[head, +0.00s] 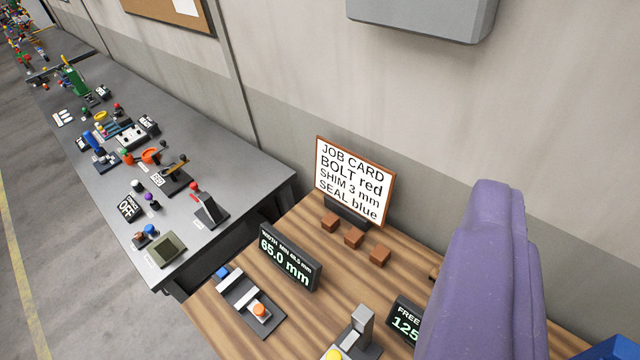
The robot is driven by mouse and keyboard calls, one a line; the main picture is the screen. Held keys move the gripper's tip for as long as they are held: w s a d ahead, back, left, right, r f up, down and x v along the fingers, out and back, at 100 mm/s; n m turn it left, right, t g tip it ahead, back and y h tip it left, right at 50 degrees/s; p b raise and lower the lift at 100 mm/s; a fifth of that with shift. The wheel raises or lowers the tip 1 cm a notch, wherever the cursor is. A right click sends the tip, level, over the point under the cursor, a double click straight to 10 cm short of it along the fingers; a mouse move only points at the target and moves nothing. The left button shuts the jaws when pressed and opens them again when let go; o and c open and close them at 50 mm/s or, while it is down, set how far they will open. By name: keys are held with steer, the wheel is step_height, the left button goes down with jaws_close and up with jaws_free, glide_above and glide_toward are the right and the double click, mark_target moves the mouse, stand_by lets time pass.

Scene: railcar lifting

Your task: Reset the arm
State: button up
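No gripper fingers can be made out in the head view, so whether my gripper is open or shut does not show. A large purple shape rises close to the camera at the right and hides part of the wooden bench (222,312); I cannot tell for sure what it is. The view looks down over the bench and along the wall.
A job card (354,180) reads BOLT red, SHIM 3 mm, SEAL blue. Several brown blocks (354,237) lie before it. A display (289,258) reads 65.0 mm, beside a gauge fixture (250,301). A grey bench (235,180) with many controls stands left; open floor lies beyond.

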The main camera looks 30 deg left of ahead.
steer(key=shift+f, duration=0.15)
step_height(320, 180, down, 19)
steer(key=b, duration=1.9)
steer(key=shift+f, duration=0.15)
